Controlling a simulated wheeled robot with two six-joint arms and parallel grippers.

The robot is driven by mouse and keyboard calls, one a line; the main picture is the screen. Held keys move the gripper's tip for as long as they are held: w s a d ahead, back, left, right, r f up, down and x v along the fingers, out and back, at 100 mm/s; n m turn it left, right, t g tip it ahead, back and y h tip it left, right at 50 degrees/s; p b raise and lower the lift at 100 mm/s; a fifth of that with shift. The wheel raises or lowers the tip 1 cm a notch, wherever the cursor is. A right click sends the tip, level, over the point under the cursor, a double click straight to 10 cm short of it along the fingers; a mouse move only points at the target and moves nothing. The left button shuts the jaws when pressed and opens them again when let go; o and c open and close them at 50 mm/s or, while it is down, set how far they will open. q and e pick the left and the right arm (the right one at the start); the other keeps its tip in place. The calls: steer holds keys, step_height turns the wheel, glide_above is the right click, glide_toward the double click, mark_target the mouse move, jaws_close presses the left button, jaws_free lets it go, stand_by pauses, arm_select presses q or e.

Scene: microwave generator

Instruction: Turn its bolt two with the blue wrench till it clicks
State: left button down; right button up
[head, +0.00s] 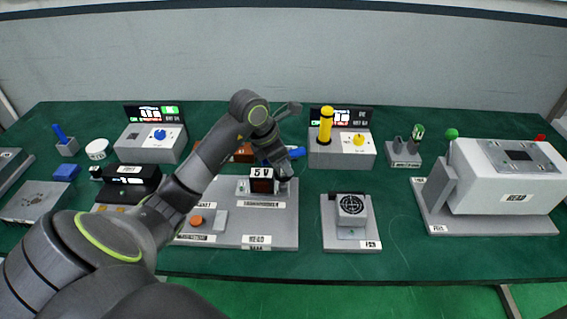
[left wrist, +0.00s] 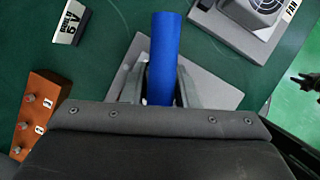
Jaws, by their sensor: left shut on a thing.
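My left gripper (head: 279,156) is shut on the blue wrench (head: 297,152), over the middle of the table behind the 5 V module. In the left wrist view the blue handle (left wrist: 163,60) stands between the two fingers (left wrist: 160,85) and points away from the palm. The wrench's working end cannot be made out. An orange-brown block with several bolts (left wrist: 37,110) lies at the lower left of the left wrist view, apart from the wrench. In the head view this block (head: 243,153) is partly hidden by my arm. Its small labels are hard to read, so I cannot tell which is bolt two.
A fan module (head: 351,208) stands front right of the wrench. A box with a yellow post (head: 325,126) stands behind it, and a large white-grey unit (head: 505,178) is at the right. A dark shape (left wrist: 305,82) at the left wrist view's right edge may be my right gripper.

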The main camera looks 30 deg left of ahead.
arm_select(q)
steer(key=shift+r+p, duration=1.9)
steer(key=shift+r, duration=2.4)
